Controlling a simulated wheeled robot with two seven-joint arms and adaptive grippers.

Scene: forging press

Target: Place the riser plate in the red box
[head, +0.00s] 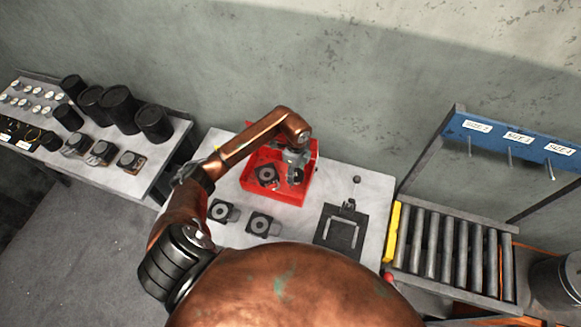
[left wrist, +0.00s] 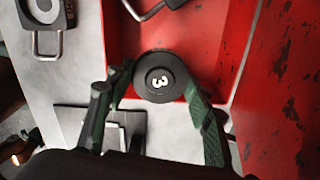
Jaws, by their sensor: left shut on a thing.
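The red box (head: 308,190) stands open on the grey table, and its red floor and wall fill much of the left wrist view (left wrist: 265,90). My left gripper (head: 296,170) is over the right part of the box. In the left wrist view its green-padded fingers (left wrist: 160,100) are shut on a black round piece (left wrist: 160,77) marked 3. A dark square plate with a grey ring (head: 266,174) lies in the left part of the box. Similar plates with handles lie on the table in front of it, one at left (head: 220,211) and one at right (head: 260,224). I cannot tell which piece is the riser plate.
A black square plate with a pale U-shaped outline (head: 342,230) lies at the table's right. A roller conveyor (head: 455,250) with a yellow end bar and a blue rack (head: 515,140) with size labels stand further right. A side table (head: 110,165) at left holds black cylinders.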

